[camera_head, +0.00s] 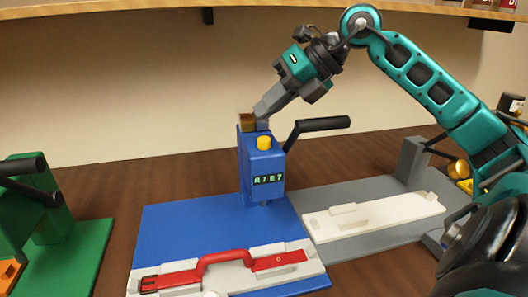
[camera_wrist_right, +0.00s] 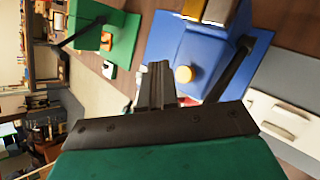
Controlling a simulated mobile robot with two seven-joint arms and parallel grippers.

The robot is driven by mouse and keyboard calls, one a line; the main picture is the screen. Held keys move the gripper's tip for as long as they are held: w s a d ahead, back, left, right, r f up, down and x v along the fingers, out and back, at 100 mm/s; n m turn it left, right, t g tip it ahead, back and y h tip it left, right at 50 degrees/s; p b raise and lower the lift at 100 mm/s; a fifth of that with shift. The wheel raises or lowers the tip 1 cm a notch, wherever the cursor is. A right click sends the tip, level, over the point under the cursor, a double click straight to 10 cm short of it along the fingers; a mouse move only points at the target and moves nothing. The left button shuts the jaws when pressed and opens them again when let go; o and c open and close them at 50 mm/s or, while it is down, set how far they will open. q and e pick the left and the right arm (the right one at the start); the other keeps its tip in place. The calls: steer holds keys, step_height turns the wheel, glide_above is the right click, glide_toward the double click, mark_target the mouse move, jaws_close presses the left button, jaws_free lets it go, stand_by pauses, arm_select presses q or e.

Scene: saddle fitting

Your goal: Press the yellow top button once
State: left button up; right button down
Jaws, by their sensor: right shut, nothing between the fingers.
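The yellow button (camera_head: 264,143) sits on the upper front of the blue machine (camera_head: 247,165), above a small display reading what looks like "A7E7". My right gripper (camera_head: 262,110) is shut and empty. Its tips are just above and behind the button, beside the brown block on the machine's top; I cannot tell whether they touch the machine. In the right wrist view the yellow button (camera_wrist_right: 184,75) lies just right of the shut fingers (camera_wrist_right: 158,72), with a visible gap in the picture. My left gripper is not in view.
A black lever (camera_head: 322,124) sticks out right of the blue machine. A red strap (camera_head: 220,262) lies on a white plate on the blue base. A grey station with a white plate (camera_head: 375,216) stands right, and a green station (camera_head: 75,255) left. A shelf (camera_head: 250,14) runs overhead.

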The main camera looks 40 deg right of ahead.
mark_target(264, 143)
steer(key=shift+f+b, duration=0.4)
steer(key=shift+f, duration=0.7)
steer(key=shift+b, duration=0.3)
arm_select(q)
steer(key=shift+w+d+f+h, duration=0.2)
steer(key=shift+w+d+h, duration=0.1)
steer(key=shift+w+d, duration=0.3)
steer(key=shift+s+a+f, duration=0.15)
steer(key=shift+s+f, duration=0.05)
